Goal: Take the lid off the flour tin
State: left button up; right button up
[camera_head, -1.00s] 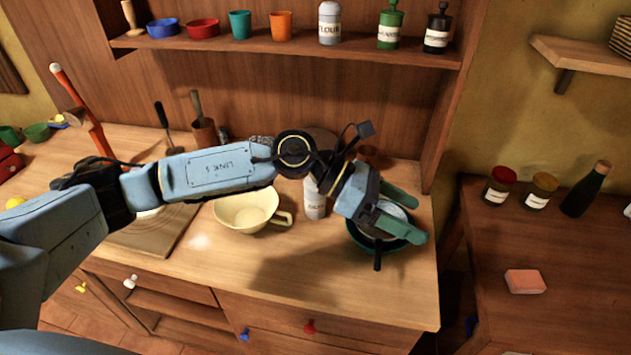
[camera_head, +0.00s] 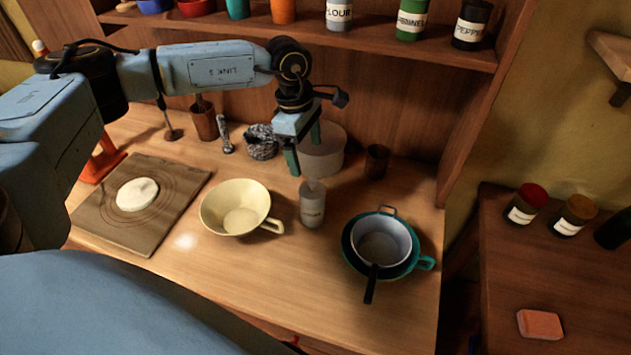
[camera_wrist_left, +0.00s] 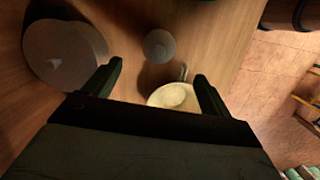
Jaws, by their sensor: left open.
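The flour tin (camera_head: 339,15) stands on the upper shelf, pale grey with a white "FLOUR" label. The frame's top edge cuts it off, so its lid is hidden in the head view. My left gripper (camera_head: 303,148) is open and empty, pointing down over the counter, below and left of the flour tin. It hangs in front of a large pale round container. In the left wrist view the open fingers (camera_wrist_left: 158,72) have nothing between their tips. My right gripper is not in view.
The shelf also holds a green tin (camera_head: 411,19) and a pepper tin (camera_head: 471,24). The front counter is clear.

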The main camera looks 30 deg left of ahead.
aim_at(312, 180)
pick_arm(q)
jog(key=f, duration=0.3)
jog(key=shift+d, duration=0.3)
jog(key=f+p, duration=0.1)
jog(key=f, duration=0.2)
jog(key=shift+d, duration=0.2)
jog(key=shift+w+d+f+p, duration=0.1)
jog(key=shift+f+p, duration=0.1)
jog(key=shift+f, duration=0.45)
jog(key=shift+w+d+f+p, duration=0.1)
jog(key=shift+f+p, duration=0.1)
jog(key=shift+f, duration=0.85)
jog(key=shift+c, duration=0.2)
jog(key=c, duration=1)
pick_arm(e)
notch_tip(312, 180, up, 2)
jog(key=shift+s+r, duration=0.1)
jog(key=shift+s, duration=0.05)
